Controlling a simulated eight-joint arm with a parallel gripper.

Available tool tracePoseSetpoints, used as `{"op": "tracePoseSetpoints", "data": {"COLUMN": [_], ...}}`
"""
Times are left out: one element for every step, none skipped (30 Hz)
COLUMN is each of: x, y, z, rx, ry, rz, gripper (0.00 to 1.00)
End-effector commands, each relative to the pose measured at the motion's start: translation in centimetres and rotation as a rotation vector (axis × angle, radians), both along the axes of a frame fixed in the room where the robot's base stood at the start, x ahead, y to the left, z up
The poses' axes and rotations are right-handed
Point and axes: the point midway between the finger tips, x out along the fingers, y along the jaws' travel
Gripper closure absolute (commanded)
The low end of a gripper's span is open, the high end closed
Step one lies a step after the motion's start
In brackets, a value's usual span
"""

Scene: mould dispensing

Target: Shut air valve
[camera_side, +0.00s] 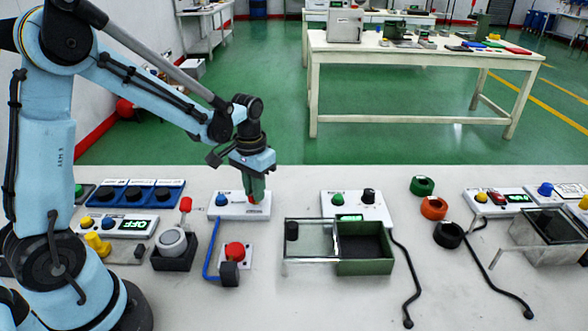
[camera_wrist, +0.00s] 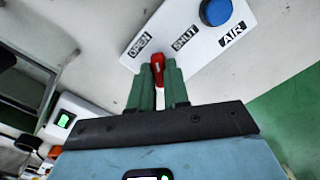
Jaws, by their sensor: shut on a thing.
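The white air valve box (camera_side: 228,212) stands on the bench below my gripper in the side view, with a blue knob (camera_side: 221,199) at its left. In the wrist view the box face (camera_wrist: 205,52) carries the labels OPEN, SHUT and AIR, and the blue knob (camera_wrist: 215,11). My gripper (camera_side: 257,192) points down over the box's right part. Its green fingers, also in the wrist view (camera_wrist: 158,85), are shut on the red valve lever (camera_wrist: 157,60). The lever's visible end lies between the OPEN and SHUT labels, nearer OPEN. Its lower part is hidden between the fingers.
A blue hose (camera_side: 212,255) runs from the box towards a red button unit (camera_side: 235,251) in front. To the right are a white control box (camera_side: 328,199) and a green-framed tray (camera_side: 365,267). A red-topped lever (camera_side: 186,205) stands close left.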

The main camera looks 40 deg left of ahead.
Motion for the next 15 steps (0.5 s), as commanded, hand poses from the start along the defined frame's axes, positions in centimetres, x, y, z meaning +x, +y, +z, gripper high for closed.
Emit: {"op": "tracePoseSetpoints", "data": {"x": [0.0,0.0,0.0,0.0,0.0,0.0,0.0,0.0,0.0,0.0,0.0,0.0,0.0,0.0,0.0], "y": [0.0,0.0,0.0,0.0,0.0,0.0,0.0,0.0,0.0,0.0,0.0,0.0,0.0,0.0,0.0], "z": [0.04,0.04,0.04,0.04,0.04,0.04,0.04,0.04,0.04,0.04,0.04,0.04,0.04,0.04,0.04], "rx": [0.0,0.0,0.0,0.0,0.0,0.0,0.0,0.0,0.0,0.0,0.0,0.0,0.0,0.0,0.0], "ry": [0.001,0.001,0.001,0.001,0.001,0.001,0.001,0.001,0.001,0.001,0.001,0.001,0.001,0.001,0.001], "rz": [-0.043,-0.071,-0.109,-0.138,-0.166,-0.204,-0.233,-0.261,-0.299,-0.328,-0.356,-0.394,-0.423,-0.451,-0.488], "gripper": [1.0,1.0,1.0,1.0,1.0,1.0,1.0,1.0,1.0,1.0,1.0,1.0,1.0,1.0,1.0]}}
